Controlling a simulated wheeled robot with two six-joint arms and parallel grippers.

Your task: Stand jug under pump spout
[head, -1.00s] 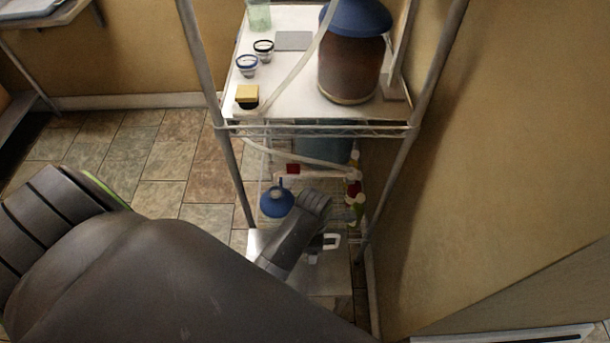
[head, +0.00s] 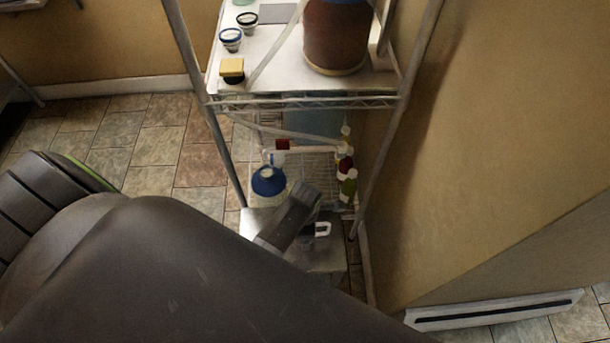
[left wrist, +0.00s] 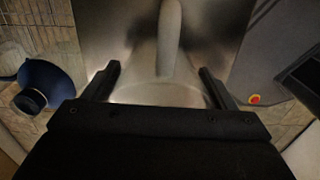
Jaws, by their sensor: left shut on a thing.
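My left gripper (head: 298,222) reaches down at the foot of the wire rack, largely hidden behind its own wrist. In the left wrist view its two fingers (left wrist: 161,88) stand on either side of a pale, shiny, round-rimmed body, which seems to be the jug (left wrist: 160,95). A pale bar runs up from it, perhaps its handle. In the head view a white handle (head: 322,229) shows just right of the gripper. A hose (head: 285,128) runs below the upper shelf towards a small red and white fitting (head: 283,146). I cannot make out the pump spout clearly. My right gripper is not in view.
A blue vessel (head: 268,181) stands left of the gripper and shows in the left wrist view (left wrist: 45,86). Small bottles (head: 347,186) stand at the right. A metal sheet (head: 258,223) lies under the gripper. Rack posts (head: 383,150) flank the space. Above is a white shelf (head: 270,82).

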